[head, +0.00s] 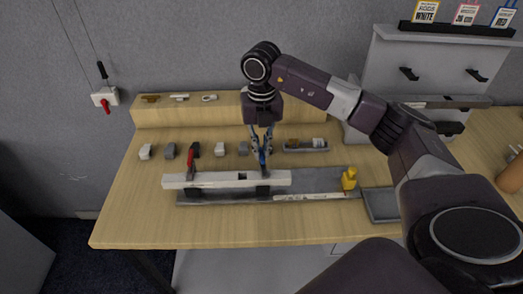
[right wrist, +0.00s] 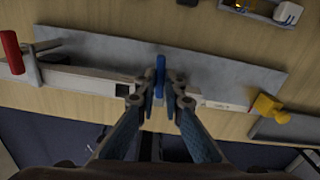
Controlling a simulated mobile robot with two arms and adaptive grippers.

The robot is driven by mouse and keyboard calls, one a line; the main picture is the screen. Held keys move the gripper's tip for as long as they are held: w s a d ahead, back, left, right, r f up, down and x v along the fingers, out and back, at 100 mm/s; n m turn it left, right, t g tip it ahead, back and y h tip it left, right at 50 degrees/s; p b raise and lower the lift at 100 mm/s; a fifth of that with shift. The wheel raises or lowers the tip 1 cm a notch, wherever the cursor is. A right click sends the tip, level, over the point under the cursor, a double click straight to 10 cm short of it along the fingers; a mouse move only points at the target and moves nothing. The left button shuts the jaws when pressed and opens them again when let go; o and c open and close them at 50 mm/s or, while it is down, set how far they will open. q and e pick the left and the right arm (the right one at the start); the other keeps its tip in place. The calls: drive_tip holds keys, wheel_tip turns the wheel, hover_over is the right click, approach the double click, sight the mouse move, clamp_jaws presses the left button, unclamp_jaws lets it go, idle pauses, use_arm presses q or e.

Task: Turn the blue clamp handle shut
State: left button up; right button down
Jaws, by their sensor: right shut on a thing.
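The blue clamp handle (head: 263,159) stands near the right end of a white bar (head: 215,181) on the bench. In the right wrist view the blue handle (right wrist: 159,75) stands between the fingertips. My right gripper (head: 261,150) points down and is shut on the blue handle; its fingers hide part of it in the head view. In the right wrist view my right gripper (right wrist: 160,98) has one finger on each side of the handle. A red clamp handle (head: 191,156) stands upright toward the bar's left end. My left gripper is not in view.
A grey plate (head: 315,181) lies under and behind the bar. A yellow piece (head: 349,179) and a grey tray (head: 381,206) are to the right. Small grey blocks (head: 220,149) and a small parts tray (head: 305,146) lie behind. The table's front strip is clear.

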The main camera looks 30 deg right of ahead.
sight(262, 154)
drive_tip(key=shift+w+r+m, duration=0.1)
drive_tip(key=shift+m, duration=0.8)
drive_tip(key=c, duration=2)
unclamp_jaws()
drive_tip(key=shift+c, duration=0.2)
wheel_tip(262, 154, up, 12)
